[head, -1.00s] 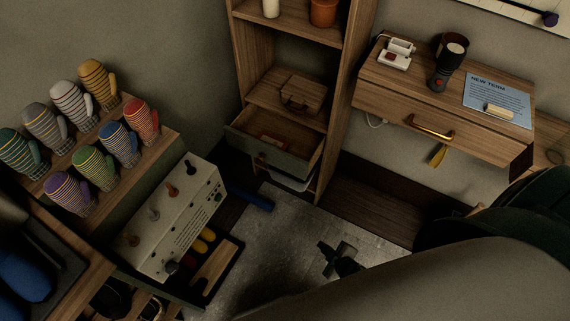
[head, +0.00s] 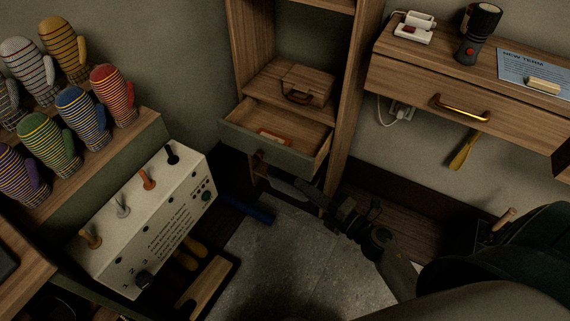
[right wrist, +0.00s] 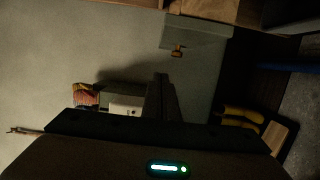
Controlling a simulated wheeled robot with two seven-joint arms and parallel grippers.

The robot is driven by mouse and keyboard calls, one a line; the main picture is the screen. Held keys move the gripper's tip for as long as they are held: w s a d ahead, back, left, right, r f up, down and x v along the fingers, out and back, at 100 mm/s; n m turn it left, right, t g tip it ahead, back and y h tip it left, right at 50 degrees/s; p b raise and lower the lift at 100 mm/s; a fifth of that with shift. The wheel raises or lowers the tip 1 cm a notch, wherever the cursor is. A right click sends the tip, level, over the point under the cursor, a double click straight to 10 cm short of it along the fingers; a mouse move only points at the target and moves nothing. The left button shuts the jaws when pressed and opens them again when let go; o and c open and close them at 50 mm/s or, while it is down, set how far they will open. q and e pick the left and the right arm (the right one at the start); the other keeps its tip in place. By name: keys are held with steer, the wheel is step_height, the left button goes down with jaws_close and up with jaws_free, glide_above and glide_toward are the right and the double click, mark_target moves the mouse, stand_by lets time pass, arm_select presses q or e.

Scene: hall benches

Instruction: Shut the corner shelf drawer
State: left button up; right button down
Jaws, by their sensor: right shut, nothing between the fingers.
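The corner shelf (head: 252,50) stands at the top middle of the head view. Its drawer (head: 270,153) is pulled out, with a grey-green front and a small knob (head: 258,157). An orange-red item (head: 274,137) lies inside it. In the right wrist view the drawer front (right wrist: 205,36) shows at the top with its brass-coloured knob (right wrist: 177,50). My right gripper (head: 332,204) is shut and empty, below and right of the drawer front, apart from it. Its dark fingers show in the right wrist view (right wrist: 161,88). My left gripper is not in view.
A switch box (head: 150,225) and a stand of striped mittens (head: 82,117) are on the left. A wall desk (head: 440,85) with a closed drawer is on the right. A wooden case (head: 300,85) sits above the open drawer. Grey floor (head: 275,265) is clear in front.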

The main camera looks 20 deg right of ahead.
mark_target(285, 158)
stand_by(0.4)
steer(key=w, duration=0.7)
steer(key=w+a, duration=0.1)
steer(key=w, duration=0.3)
steer(key=shift+w, duration=0.2)
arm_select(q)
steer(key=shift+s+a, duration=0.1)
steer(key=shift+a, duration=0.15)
arm_select(e)
steer(key=shift+w, duration=0.1)
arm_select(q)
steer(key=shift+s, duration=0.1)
